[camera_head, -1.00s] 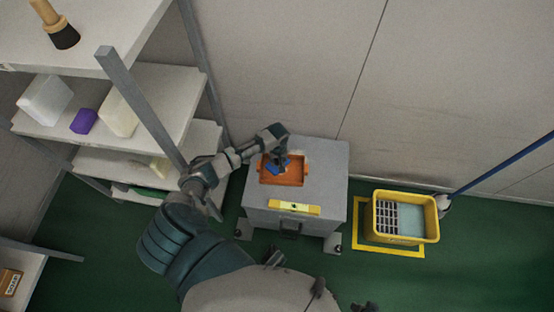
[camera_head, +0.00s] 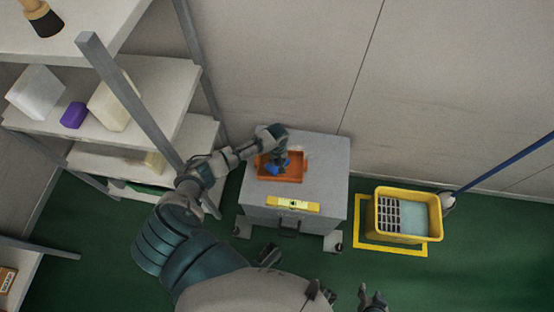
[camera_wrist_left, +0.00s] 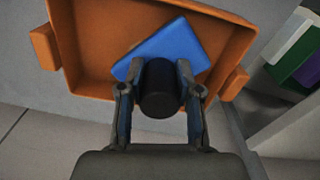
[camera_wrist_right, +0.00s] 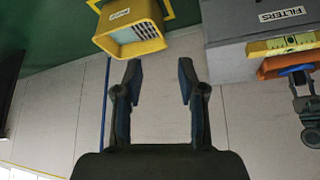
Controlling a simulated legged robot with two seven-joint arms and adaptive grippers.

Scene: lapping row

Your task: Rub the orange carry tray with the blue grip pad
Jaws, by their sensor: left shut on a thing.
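The orange carry tray (camera_head: 298,175) lies on top of a grey cabinet, open side up. In the left wrist view the tray (camera_wrist_left: 88,40) fills the upper part. The blue grip pad (camera_wrist_left: 172,45) is inside the tray, against its floor as far as I can tell. My left gripper (camera_wrist_left: 158,78) is shut on the pad's black round handle (camera_wrist_left: 160,90). In the head view my left gripper (camera_head: 281,162) partly hides the pad (camera_head: 274,170). My right gripper (camera_wrist_right: 160,75) is open and empty; it also shows low in the head view (camera_head: 373,300), away from the cabinet.
The grey cabinet (camera_head: 325,175) carries a yellow level (camera_head: 292,204) at its front edge. A yellow mop bucket (camera_head: 405,236) stands on the floor to the right, with a blue pole (camera_head: 500,165) behind. Shelves (camera_head: 150,120) with several blocks stand left.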

